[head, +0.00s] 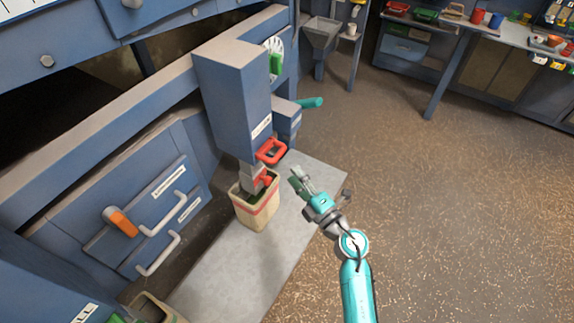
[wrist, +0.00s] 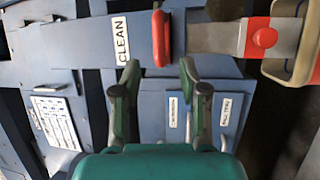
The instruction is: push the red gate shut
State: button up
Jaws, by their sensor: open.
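The red gate shows as a red loop-shaped handle (head: 271,151) at the foot of the blue elevator column, sticking out above the spout. In the wrist view the red gate handle (wrist: 161,38) lies just beyond the gap between my fingertips. My gripper (head: 297,179) is open and empty, to the right of and a little below the handle in the head view. My gripper's fingers (wrist: 160,68) appear apart from the handle. I cannot tell how far the gate is pulled out.
A grey spout with a red knob (head: 264,180) hangs into a beige bucket (head: 257,215) with a red stripe. A teal crank handle (head: 311,102) sticks out above. Blue panels with pull handles (head: 160,214) stand left. The floor (head: 450,200) on the right is clear.

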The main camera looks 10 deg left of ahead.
jog(key=shift+v, duration=1.1)
jog(key=s+d+f+m+t+h, duration=0.1)
jog(key=s+d+m+t+h, duration=0.1)
jog(key=s+d+m, duration=0.45)
jog(key=s+d+f+m+t+h, duration=0.1)
jog(key=s+d+m+h, duration=0.2)
jog(key=s, duration=0.6)
jog(key=s+d+f+m+t+h, duration=0.1)
jog(key=s+d+m+t+h, duration=0.1)
jog(key=s+d+m, duration=0.4)
jog(key=s+d+r+m+g+h, duration=0.1)
jog(key=s+d+m+h, duration=0.1)
jog(key=s, duration=0.5)
jog(key=s+d+r+m+g+h, duration=0.1)
jog(key=s+d+r+m+h, duration=0.1)
jog(key=s+m, duration=0.3)
jog(key=s+d+r+m+g+h, duration=0.1)
jog(key=s+d+r+m+h, duration=0.1)
jog(key=s, duration=0.9)
jog(key=shift+d+m+g+h, duration=0.4)
jog(key=shift+d+m+h, duration=0.3)
jog(key=shift+d+m, duration=0.4)
